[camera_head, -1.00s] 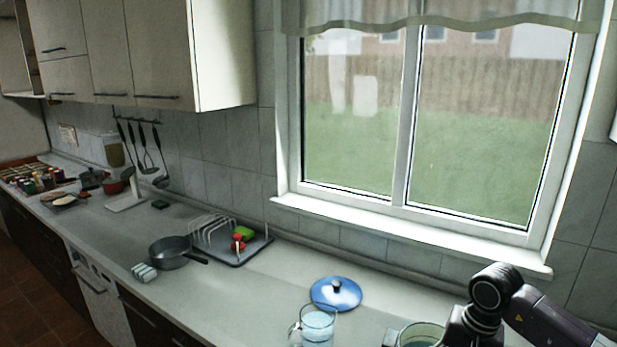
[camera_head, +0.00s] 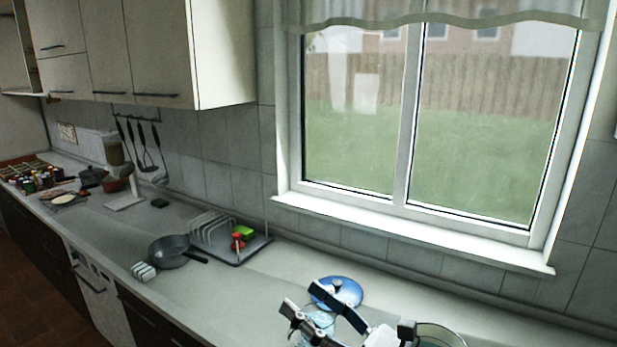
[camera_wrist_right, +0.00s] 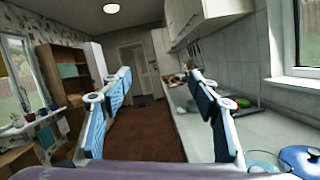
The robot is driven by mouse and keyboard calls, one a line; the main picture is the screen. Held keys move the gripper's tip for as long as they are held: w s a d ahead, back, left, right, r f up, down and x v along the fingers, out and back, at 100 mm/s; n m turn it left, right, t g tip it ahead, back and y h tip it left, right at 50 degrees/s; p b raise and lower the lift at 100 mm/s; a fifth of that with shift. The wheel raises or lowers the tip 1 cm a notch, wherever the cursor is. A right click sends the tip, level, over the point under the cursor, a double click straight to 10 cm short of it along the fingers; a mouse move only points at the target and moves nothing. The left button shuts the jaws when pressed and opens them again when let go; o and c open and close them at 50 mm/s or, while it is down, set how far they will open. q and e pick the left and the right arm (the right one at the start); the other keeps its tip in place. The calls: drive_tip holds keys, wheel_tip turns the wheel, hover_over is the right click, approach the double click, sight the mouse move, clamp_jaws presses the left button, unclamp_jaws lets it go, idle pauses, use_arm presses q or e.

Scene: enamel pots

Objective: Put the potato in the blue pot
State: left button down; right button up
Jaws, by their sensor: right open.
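I cannot make out a potato in either view. A round pot (camera_head: 440,338) with a pale rim and greenish inside is cut off by the bottom edge of the head view; its outer colour is hard to tell. My right gripper (camera_head: 303,297) is open and empty, above the counter to the left of the pot. In the wrist view its two fingers (camera_wrist_right: 160,74) stand wide apart. My left gripper is out of view.
A grey pan (camera_head: 172,250), a striped cloth (camera_head: 143,271) and a dish rack (camera_head: 238,258) with red and green items stand farther left. Counter (camera_head: 250,297) left of the jug is clear.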

drive_tip(key=w+d+f+m+t+h, duration=0.25)
drive_tip(key=d+m+h, duration=0.35)
drive_tip(key=m, duration=0.4)
drive_tip(key=w+d+f+m+t+h, duration=0.1)
drive_tip(key=d+m+t+h, duration=0.4)
drive_tip(key=m, duration=0.4)
drive_tip(key=s+d+f+m+g+h, duration=0.3)
drive_tip(key=d+f+m, duration=0.2)
drive_tip(key=f+m, duration=0.1)
drive_tip(key=s+d+f+m+g+h, duration=0.2)
drive_tip(key=d+f+m+g+h, duration=0.15)
drive_tip(key=f+m, duration=0.35)
drive_tip(key=s+f+m+g, duration=0.5)
drive_tip(key=s+f, duration=0.3)
drive_tip(key=s, duration=0.5)
drive_tip(key=s+f+m+g, duration=0.5)
drive_tip(key=s+f, duration=0.3)
drive_tip(key=s, duration=0.4)
wheel_tip(320, 180, down, 32)
drive_tip(key=s+g+b, duration=0.2)
drive_tip(key=b, duration=0.3)
drive_tip(key=s+d+f+b, duration=0.2)
drive_tip(key=s+f, duration=0.6)
drive_tip(key=f, duration=0.1)
drive_tip(key=s+d+f+b, duration=0.2)
drive_tip(key=s+f, duration=0.7)
drive_tip(key=f, duration=0.1)
drive_tip(key=shift+n+g, duration=0.4)
